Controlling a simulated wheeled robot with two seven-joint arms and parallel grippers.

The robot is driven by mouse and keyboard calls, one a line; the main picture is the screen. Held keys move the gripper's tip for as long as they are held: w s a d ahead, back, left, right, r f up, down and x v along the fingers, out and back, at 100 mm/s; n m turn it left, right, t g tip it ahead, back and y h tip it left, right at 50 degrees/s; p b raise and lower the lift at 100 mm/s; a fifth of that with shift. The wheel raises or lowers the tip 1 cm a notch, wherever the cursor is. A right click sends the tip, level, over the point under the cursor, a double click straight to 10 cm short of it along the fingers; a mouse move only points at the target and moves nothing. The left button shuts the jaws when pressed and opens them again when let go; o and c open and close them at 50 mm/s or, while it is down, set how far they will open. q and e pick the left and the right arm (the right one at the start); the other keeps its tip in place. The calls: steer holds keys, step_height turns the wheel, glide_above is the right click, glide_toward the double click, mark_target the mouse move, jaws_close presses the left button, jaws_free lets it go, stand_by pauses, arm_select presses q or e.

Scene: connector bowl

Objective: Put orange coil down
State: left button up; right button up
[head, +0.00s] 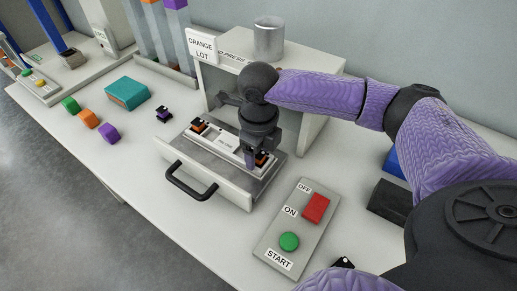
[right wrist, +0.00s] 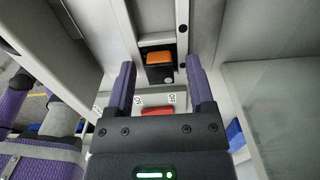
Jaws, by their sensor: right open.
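An orange-topped black coil (head: 262,157) sits in the right end of the pulled-out drawer (head: 236,170). My right gripper (head: 254,160) points down over that end and partly hides the coil. In the right wrist view the orange coil (right wrist: 159,58) shows between the two open fingers (right wrist: 161,68), with a gap on each side. A second orange-topped black piece (head: 199,126) sits at the drawer's left end. My left gripper is not in view.
The grey press housing (head: 312,68) stands behind the drawer, with a metal cylinder (head: 269,40) on top. A control panel (head: 296,228) with red and green buttons lies in front right. A teal box (head: 127,93) and several small colored blocks stand left.

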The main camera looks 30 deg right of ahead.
steer(key=shift+r, duration=0.2)
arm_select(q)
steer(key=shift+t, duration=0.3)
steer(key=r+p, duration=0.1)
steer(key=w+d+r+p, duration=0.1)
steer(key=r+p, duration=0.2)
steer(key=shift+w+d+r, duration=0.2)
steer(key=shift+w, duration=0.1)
arm_select(e)
step_height(320, 180, up, 12)
steer(key=shift+f, duration=0.1)
